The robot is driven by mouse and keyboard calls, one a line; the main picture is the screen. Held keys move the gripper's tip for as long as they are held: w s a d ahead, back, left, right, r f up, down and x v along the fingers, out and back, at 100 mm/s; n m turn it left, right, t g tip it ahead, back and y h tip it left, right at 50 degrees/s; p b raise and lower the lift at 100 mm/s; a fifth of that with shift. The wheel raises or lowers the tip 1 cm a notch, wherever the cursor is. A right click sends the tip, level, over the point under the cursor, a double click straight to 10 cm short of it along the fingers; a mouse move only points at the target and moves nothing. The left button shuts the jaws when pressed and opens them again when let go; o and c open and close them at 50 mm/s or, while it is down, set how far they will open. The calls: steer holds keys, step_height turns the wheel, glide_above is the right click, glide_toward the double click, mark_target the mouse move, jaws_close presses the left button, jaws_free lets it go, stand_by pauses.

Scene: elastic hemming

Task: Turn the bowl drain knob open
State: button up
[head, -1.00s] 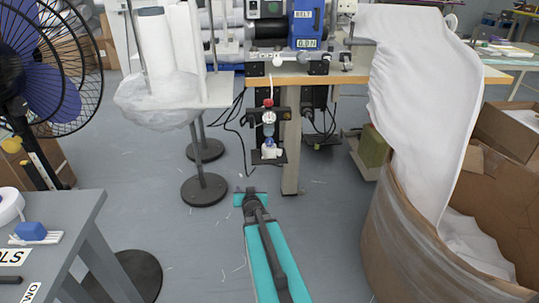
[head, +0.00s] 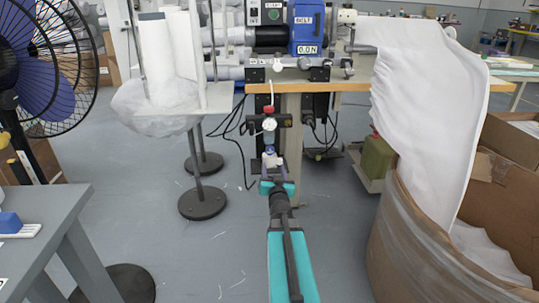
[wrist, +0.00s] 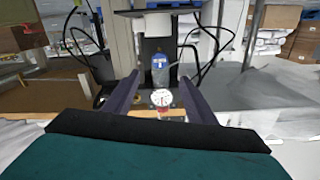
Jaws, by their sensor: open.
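The air unit hangs below the machine table's front edge, with a red knob (head: 268,109) on top and a round white gauge (head: 269,124). Its small clear bowl with a blue part (head: 270,152) is at the lower end. My gripper (head: 271,166) is just below and in front of the bowl, its two fingers apart and pointing at it. In the wrist view the open fingers of my gripper (wrist: 159,79) flank the line to the blue-marked bowl (wrist: 160,64), with the gauge (wrist: 162,97) between them. Nothing is held. I cannot make out the drain knob itself.
The wooden table edge (head: 350,87) runs above the unit. A table leg (head: 294,150) stands close behind my gripper. Dark hoses hang on both sides. A stand with a round base (head: 202,203) is left, a large carton (head: 415,245) right.

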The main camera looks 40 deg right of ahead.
mark_target(270, 152)
steer(key=shift+w+d, duration=0.1)
steer(key=shift+w, duration=0.05)
steer(key=shift+b+x, duration=2.15)
steer(key=shift+x, duration=4.6)
